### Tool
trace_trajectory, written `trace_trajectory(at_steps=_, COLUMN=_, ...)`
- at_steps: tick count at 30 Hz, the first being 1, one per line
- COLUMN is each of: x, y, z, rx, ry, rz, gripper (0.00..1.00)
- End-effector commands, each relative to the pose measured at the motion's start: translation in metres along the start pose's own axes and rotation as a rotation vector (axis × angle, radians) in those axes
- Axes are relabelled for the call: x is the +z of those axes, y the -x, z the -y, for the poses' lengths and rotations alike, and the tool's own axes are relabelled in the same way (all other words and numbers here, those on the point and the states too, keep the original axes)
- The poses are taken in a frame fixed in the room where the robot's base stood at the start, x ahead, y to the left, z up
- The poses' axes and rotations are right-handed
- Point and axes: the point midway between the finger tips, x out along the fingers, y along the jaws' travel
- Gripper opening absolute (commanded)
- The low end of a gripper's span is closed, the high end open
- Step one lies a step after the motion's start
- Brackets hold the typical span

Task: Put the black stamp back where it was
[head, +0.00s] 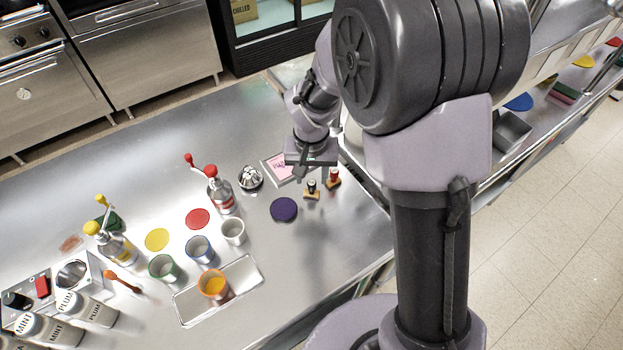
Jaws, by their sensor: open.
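The black stamp (312,190), with a dark knob and a wooden base, stands upright on the steel counter. A red-knobbed stamp (333,178) stands close to its right. My gripper (311,171) is open and points down just above and behind the black stamp, and looks empty. Its fingers are small here, and I cannot tell how far above the counter they are. A pink card in a pale frame (277,168) lies left of my gripper, partly hidden by it.
A dark purple disc (284,209) lies in front of the stamps. A metal juicer-like dome (250,178), a red-topped bottle (221,196), several cups and a tray (245,270) stand to the left. The counter's right edge is close to the stamps.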

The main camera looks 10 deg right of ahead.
Motion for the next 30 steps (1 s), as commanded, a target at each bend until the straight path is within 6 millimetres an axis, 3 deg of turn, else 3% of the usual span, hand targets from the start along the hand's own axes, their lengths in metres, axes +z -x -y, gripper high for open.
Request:
trace_trajectory(at_steps=1, x=-0.002, y=0.021, z=0.0, rx=-0.001, ry=0.001, rz=-0.004, gripper=0.43)
trace_trajectory(at_steps=3, x=-0.001, y=0.04, z=0.0, rx=-0.001, ry=0.0, rz=-0.003, gripper=0.43)
trace_trajectory(at_steps=11, x=0.001, y=0.082, z=-0.001, rx=-0.005, ry=-0.004, rz=-0.007, gripper=0.43)
trace_trajectory(at_steps=13, x=0.008, y=0.106, z=-0.007, rx=-0.025, ry=-0.022, rz=-0.031, gripper=0.43)
trace_trajectory(at_steps=16, x=0.036, y=0.163, z=-0.023, rx=-0.086, ry=-0.072, rz=-0.098, gripper=0.43)
trace_trajectory(at_steps=18, x=0.067, y=0.2, z=-0.035, rx=-0.138, ry=-0.109, rz=-0.152, gripper=0.43)
trace_trajectory(at_steps=21, x=0.111, y=0.233, z=-0.047, rx=-0.207, ry=-0.149, rz=-0.222, gripper=0.43)
trace_trajectory(at_steps=25, x=0.153, y=0.25, z=-0.054, rx=-0.272, ry=-0.177, rz=-0.29, gripper=0.43)
trace_trajectory(at_steps=30, x=0.172, y=0.253, z=-0.055, rx=-0.303, ry=-0.187, rz=-0.322, gripper=0.43)
